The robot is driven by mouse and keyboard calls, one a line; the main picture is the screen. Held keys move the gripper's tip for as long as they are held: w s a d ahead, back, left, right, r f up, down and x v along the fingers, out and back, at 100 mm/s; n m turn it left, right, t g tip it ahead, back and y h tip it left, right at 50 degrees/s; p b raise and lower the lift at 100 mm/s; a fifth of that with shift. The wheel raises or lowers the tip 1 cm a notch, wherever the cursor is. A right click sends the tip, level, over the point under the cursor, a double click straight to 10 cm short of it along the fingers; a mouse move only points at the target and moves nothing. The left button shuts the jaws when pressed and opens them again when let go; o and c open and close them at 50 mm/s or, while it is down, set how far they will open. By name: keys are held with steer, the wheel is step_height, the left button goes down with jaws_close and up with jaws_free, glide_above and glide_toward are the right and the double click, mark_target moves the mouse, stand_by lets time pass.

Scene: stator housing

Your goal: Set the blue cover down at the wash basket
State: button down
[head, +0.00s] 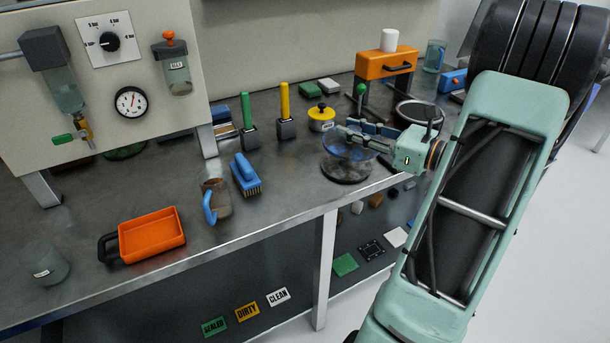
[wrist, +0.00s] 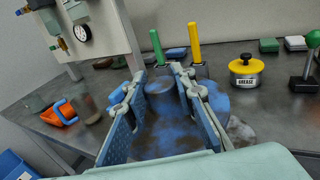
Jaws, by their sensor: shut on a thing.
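The blue cover (head: 345,148) is in my gripper (head: 352,131) in the head view, over a dark stained round patch or disc (head: 346,171) near the bench's front edge. In the wrist view the cover (wrist: 165,130) is blue with brown smears and sits between the two fingers of my gripper (wrist: 160,80); the fingers hide part of it. I cannot tell whether its underside touches the bench. No basket shows clearly; a dark round container with a pale rim (head: 418,112) stands behind and right of my gripper.
A yellow grease tin (head: 321,118) and green and yellow handled tools stand behind and left of the cover. A blue brush (head: 245,175), jug (head: 215,194) and orange tray (head: 151,236) lie left. An orange stand (head: 386,64) is at the back.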

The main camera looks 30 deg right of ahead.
steer(key=shift+s+d+f+b, duration=0.1)
steer(key=shift+d+b, duration=0.25)
steer(key=shift+d, duration=0.2)
steer(key=b, duration=0.1)
glide_above(298, 189)
steer(key=s+d, duration=0.2)
steer(key=d, duration=0.3)
step_height(298, 189, down, 4)
steer(key=a+f, duration=0.1)
steer(key=f, duration=0.1)
steer(key=w+a+f+b, duration=0.1)
steer(key=a, duration=0.1)
steer(key=shift+w+a+f, duration=0.15)
steer(key=shift+w+f, duration=0.05)
steer(key=shift+f, duration=0.15)
steer(key=shift+a+f, duration=0.25)
steer(key=shift+f, duration=0.05)
steer(key=f, duration=0.1)
steer(key=f+b, duration=0.1)
steer(key=a+f, duration=0.1)
steer(key=shift+w+a+f, duration=0.1)
steer(key=shift+w+f, duration=0.25)
steer(key=shift+f, duration=0.35)
steer(key=shift+b, duration=0.3)
